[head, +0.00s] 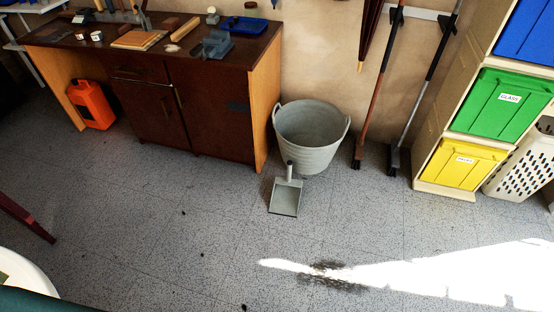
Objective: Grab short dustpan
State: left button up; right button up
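A short grey dustpan (285,196) lies on the floor in front of a grey-green bucket, in the head view. Its short handle (290,170) points up and back toward the bucket, and its flat pan faces the front. The handle overlaps the bucket's lower wall in the picture; I cannot tell whether they touch. Neither of my grippers shows in this view.
The round bucket (312,135) stands behind the dustpan. Two long brooms (372,95) (422,90) lean on the wall to its right. A brown cabinet (205,118) is at left, colored bins (503,103) at right.

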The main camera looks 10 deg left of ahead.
aim_at(285, 199)
jog(key=i+j+u, duration=0.1)
jog(key=i+u, duration=0.85)
jog(key=i+l+u, duration=0.15)
jog(key=i+u, duration=0.2)
jog(key=u, duration=0.15)
jog(key=i+j+u, duration=0.25)
jog(key=i, duration=0.25)
jog(key=i+u, duration=0.3)
jog(key=i, duration=0.2)
